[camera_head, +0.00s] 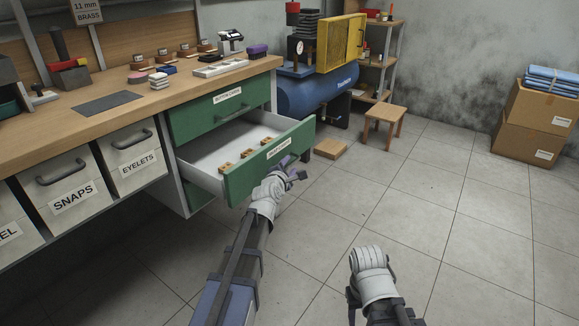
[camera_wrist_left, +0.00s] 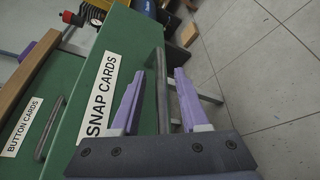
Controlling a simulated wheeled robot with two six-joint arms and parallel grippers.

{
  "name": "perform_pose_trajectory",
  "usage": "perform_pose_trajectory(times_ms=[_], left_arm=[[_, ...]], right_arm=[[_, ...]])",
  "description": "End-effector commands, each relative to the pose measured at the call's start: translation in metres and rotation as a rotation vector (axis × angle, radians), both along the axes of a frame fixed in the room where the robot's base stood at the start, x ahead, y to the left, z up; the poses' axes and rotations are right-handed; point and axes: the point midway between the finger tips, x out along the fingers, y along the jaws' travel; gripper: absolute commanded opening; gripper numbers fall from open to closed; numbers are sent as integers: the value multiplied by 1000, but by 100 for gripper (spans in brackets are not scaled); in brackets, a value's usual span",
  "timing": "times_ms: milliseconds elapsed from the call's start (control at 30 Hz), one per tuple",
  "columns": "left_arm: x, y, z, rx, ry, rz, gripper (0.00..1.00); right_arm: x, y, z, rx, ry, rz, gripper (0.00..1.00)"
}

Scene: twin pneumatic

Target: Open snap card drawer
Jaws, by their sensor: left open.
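The snap card drawer (camera_head: 268,161) has a green front and stands pulled well out of the bench, its pale inside showing. Several small brown blocks lie in it. In the left wrist view its front (camera_wrist_left: 118,45) carries the label SNAP CARDS (camera_wrist_left: 103,90). My left gripper (camera_head: 290,171) is at the drawer front, and it also shows in the left wrist view (camera_wrist_left: 158,82). Its purple fingers are open, one on each side of the grey bar handle (camera_wrist_left: 162,90). I cannot tell whether they touch it. My right gripper (camera_head: 355,296) hangs low over the floor, its fingers mostly hidden.
The shut BUTTON CARDS drawer (camera_head: 225,108) sits above the open one. Bins labelled SNAPS (camera_head: 73,196) and EYELETS (camera_head: 138,158) are at the left. A blue compressor tank (camera_head: 310,97) and a wooden stool (camera_head: 385,114) stand behind.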

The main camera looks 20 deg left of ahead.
Motion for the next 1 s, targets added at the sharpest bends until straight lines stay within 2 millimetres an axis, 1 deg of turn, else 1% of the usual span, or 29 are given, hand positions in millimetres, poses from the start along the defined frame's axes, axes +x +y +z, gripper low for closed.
perform_pose_trajectory(times_ms=[167,400,500,600,867,967,1000], left_arm=[[-22,0,6,0,0,0,45],[-61,0,14,0,1,1,45],[-71,0,16,0,1,1,45],[-74,1,16,0,1,1,45],[-73,-1,15,6,4,-5,45],[-77,-18,9,77,46,-62,45],[-81,-31,4,137,81,-108,45]], right_arm=[[0,0,6,0,0,1,50],[0,0,14,0,0,3,50],[0,0,16,0,0,4,50],[0,0,16,0,0,4,50],[0,0,16,0,0,4,50],[0,0,20,0,0,4,50],[0,0,22,0,0,4,50]])
